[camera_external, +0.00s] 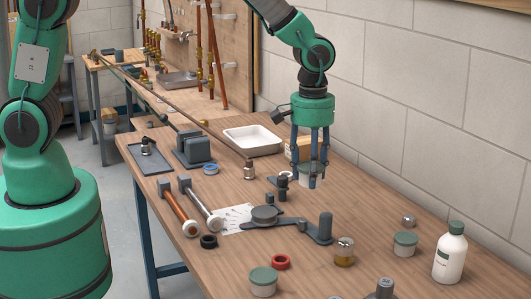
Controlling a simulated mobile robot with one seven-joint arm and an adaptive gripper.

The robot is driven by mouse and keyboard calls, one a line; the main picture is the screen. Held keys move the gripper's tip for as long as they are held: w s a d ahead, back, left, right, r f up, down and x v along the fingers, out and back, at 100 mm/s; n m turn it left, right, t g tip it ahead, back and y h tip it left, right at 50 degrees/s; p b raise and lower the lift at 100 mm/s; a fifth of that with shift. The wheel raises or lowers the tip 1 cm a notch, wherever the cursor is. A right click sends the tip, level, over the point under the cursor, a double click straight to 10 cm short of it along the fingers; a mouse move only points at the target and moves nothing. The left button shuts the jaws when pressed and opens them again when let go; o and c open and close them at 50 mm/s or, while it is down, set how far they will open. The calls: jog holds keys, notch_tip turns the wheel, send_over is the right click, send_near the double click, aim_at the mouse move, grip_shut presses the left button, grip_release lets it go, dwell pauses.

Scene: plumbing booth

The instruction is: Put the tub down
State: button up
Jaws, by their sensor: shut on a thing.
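My gripper (311,181) points straight down over the right side of the workbench, towards the back. Its fingers are shut on a small pale tub (308,173), partly hidden behind them. The tub looks upright. I cannot tell from this view whether its base touches the bench or hangs just above it. Two similar tubs with grey-green lids stand on the bench: one at the front (263,283) and one at the right (405,244).
A white tray (252,141) and a cardboard-coloured box (299,149) lie behind. A dark fitting (284,181) stands just left of the tub. A flat wrench-like tool (290,226), a brass fitting (344,252) and a white bottle (450,254) are nearer. Bare wood lies right of my gripper.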

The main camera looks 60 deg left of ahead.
jog(key=shift+n, duration=0.8)
jog(key=s+a, duration=0.2)
jog(key=s, duration=0.7)
jog(key=s+a+f, duration=0.1)
jog(key=s+a, duration=0.1)
jog(key=s, duration=0.8)
jog(key=s+a+f, duration=0.1)
jog(key=s+a, duration=0.1)
jog(key=s, duration=0.8)
jog(key=shift+s+a, duration=0.2)
jog(key=shift+a, duration=0.2)
jog(key=shift+c, duration=0.2)
jog(key=shift+f, duration=5)
jog(key=shift+s, duration=0.1)
send_over(253, 255)
jog(key=shift+f+b, duration=0.35)
jog(key=shift+f, duration=0.35)
jog(key=shift+f, duration=1.75)
